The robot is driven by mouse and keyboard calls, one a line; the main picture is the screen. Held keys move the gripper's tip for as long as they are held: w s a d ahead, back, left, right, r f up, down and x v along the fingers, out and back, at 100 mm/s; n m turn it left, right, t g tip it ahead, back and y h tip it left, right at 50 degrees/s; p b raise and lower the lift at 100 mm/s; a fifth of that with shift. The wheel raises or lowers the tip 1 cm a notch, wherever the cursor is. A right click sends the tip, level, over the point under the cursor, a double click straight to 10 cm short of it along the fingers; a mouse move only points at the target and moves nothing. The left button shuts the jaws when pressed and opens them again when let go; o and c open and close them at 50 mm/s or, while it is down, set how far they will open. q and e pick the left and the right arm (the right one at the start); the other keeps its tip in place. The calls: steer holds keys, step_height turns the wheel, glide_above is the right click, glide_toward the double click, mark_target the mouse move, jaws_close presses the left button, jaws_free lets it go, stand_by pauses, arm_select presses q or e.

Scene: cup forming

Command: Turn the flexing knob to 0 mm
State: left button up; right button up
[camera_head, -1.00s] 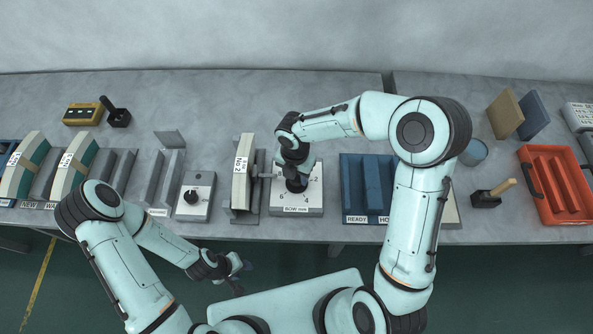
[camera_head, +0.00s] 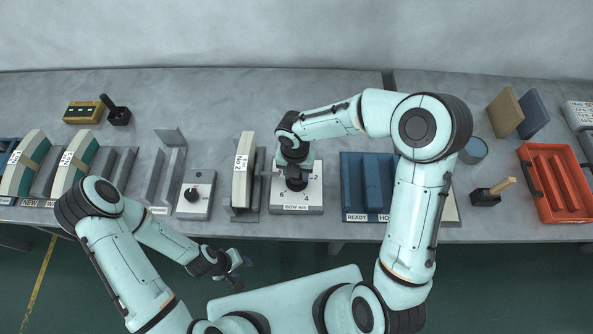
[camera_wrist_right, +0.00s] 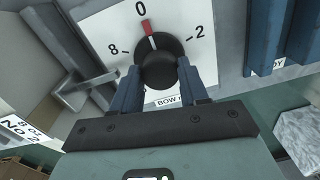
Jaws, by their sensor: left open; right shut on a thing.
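The black flexing knob (camera_wrist_right: 160,65) sits on a white dial plate (camera_wrist_right: 97,38) marked "BOW mm". My right gripper (camera_wrist_right: 160,80) is shut on the knob, one blue finger on each side. In the head view my right gripper (camera_head: 296,180) comes down on the dial from above and hides most of the knob. My left gripper (camera_head: 238,262) is open and empty, in front of the bench edge.
A block labelled "No 2" (camera_head: 241,170) stands in a holder just left of the dial. Further left is another plate with a black knob (camera_head: 191,195). A blue rack marked "READY" (camera_head: 352,190) stands to the right.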

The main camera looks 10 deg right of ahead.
steer(key=o, duration=1.1)
steer(key=shift+c, duration=0.2)
step_height(320, 180, up, 14)
steer(key=shift+a+f, duration=0.25)
steer(key=shift+w, duration=0.1)
